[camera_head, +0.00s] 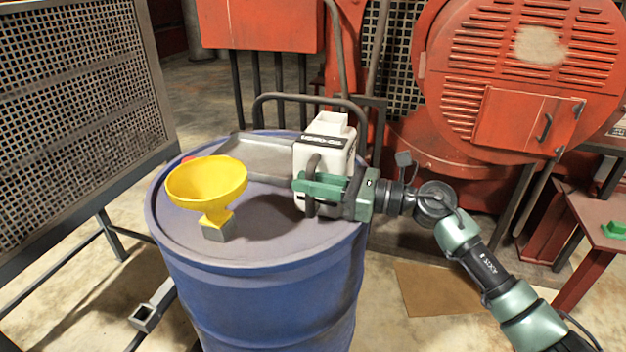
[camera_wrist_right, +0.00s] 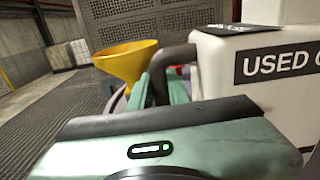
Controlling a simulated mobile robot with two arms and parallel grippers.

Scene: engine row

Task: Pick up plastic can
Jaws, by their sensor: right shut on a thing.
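The plastic can (camera_head: 327,140) is white with a black label and a dark handle. It is on or just above the right rear of the blue drum's top (camera_head: 260,240); I cannot tell if it still touches. My right gripper (camera_head: 308,187) comes in from the right and is shut on the can's handle. In the right wrist view the can (camera_wrist_right: 225,75) fills the right side with a "USED" label, and the dark handle (camera_wrist_right: 172,62) passes between the green fingers (camera_wrist_right: 160,85). My left gripper is not in view.
A yellow funnel (camera_head: 207,185) stands on a grey block (camera_head: 217,231) at the drum top's left. A metal tray (camera_head: 258,155) lies behind it. A mesh panel (camera_head: 80,110) stands left, red machinery (camera_head: 520,80) behind right. A red table (camera_head: 600,215) is at the right edge.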

